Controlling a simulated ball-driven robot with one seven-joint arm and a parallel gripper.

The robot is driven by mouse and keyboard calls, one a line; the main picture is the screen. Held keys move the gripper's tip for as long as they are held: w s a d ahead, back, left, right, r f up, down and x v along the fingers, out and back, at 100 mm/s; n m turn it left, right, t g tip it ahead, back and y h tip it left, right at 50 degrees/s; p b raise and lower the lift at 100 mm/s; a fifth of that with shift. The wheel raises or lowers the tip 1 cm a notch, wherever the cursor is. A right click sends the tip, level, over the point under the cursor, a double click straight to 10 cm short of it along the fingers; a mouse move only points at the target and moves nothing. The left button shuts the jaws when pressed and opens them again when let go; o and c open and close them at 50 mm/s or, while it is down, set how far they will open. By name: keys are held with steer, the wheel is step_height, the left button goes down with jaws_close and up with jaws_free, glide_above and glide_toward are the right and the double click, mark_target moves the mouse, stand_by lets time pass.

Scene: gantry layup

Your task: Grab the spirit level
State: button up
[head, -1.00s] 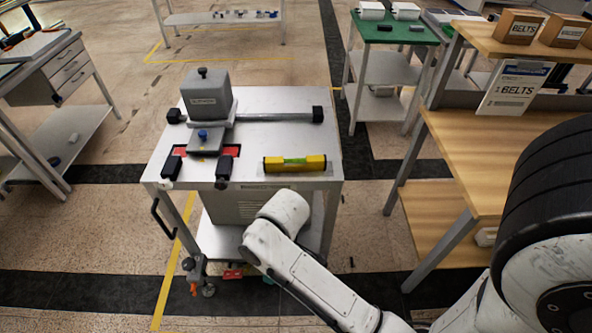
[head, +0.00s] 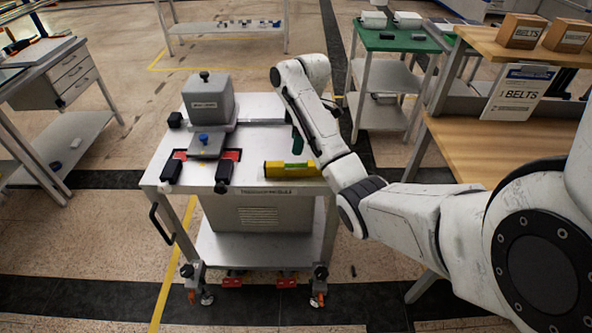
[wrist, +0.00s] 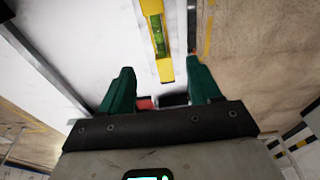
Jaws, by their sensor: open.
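The spirit level (head: 288,168) is yellow with a green vial and lies flat near the front right edge of the grey cart top (head: 245,187). My arm covers its right end in the head view. In the wrist view the level (wrist: 157,38) points down between my fingers, its near end just ahead of the fingertips' gap. My gripper (wrist: 157,82) has two green fingers, wide apart, with nothing between them. One green finger shows in the head view above the cart top, just behind the level (head: 297,140). I cannot tell the exact height gap.
A grey block fixture (head: 208,97) with a blue knob and black clamps (head: 224,172) stands on the cart's left half. A wooden bench (head: 480,150) with boxes is at right. A green-topped table (head: 395,38) stands behind. Floor left of the cart is clear.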

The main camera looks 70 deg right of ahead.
mark_target(296, 163)
steer(key=shift+s+d, duration=0.15)
steer(key=shift+d, duration=0.2)
steer(key=f, duration=0.5)
steer(key=shift+w+a, duration=0.15)
steer(key=shift+w, duration=0.15)
steer(key=shift+a+f+p, duration=0.2)
steer(key=shift+f+p, duration=0.1)
steer(key=shift+f, duration=1.05)
steer(key=shift+a+f+p, duration=0.15)
steer(key=shift+f+p, duration=0.1)
steer(key=shift+f, duration=1.1)
jaws_close()
